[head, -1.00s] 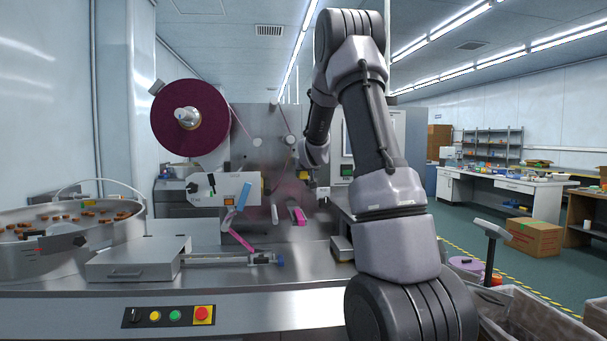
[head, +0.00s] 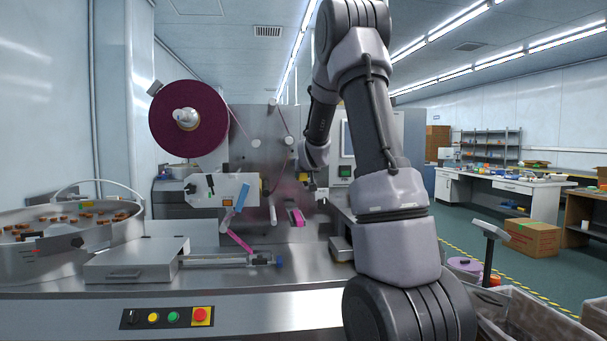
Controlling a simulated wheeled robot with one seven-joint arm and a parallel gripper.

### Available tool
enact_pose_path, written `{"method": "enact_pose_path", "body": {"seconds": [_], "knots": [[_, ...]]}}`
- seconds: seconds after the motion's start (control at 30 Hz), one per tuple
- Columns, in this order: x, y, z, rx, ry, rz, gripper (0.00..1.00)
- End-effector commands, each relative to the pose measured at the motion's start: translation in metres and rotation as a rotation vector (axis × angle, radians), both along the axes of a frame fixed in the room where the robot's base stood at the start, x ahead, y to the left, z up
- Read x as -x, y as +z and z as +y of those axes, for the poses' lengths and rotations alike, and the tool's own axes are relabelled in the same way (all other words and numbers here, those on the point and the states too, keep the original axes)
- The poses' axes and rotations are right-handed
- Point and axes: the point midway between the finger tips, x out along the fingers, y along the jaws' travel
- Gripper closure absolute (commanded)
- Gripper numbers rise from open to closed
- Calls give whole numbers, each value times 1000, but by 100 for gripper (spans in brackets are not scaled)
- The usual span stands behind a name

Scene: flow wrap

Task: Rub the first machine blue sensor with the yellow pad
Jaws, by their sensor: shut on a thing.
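My arm reaches forward over the flow wrap machine, and my gripper (head: 305,179) is small and far off beside the machine's upright panel. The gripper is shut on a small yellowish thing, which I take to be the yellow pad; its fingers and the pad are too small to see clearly. A slanted blue part (head: 242,196) stands on the white unit to the left of the gripper, apart from it. A small blue fitting (head: 277,261) sits lower, at the end of the rail on the deck. I cannot tell which blue part is the sensor.
A dark red film reel (head: 188,118) hangs at upper left. A round feeder bowl (head: 75,245) with brown pieces stands at left. A metal box (head: 135,262) lies on the deck. A button panel (head: 168,317) is in front. Open bins (head: 545,318) stand at right.

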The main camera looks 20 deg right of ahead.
Motion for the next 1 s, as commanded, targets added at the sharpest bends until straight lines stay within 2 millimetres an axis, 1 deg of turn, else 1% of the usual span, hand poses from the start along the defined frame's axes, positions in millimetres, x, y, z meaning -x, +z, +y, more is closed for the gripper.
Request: {"method": "enact_pose_path", "body": {"seconds": [0.17, 0.4, 0.6, 0.8, 1.0], "knots": [[-12, -1, -4, 0, -1, 1, 100], [-38, -1, -11, -1, 1, 1, 100], [-55, -1, -16, 0, 1, 2, 100], [-63, 0, -18, -1, 1, 1, 100], [-64, -1, -19, -1, 2, 2, 100]]}}
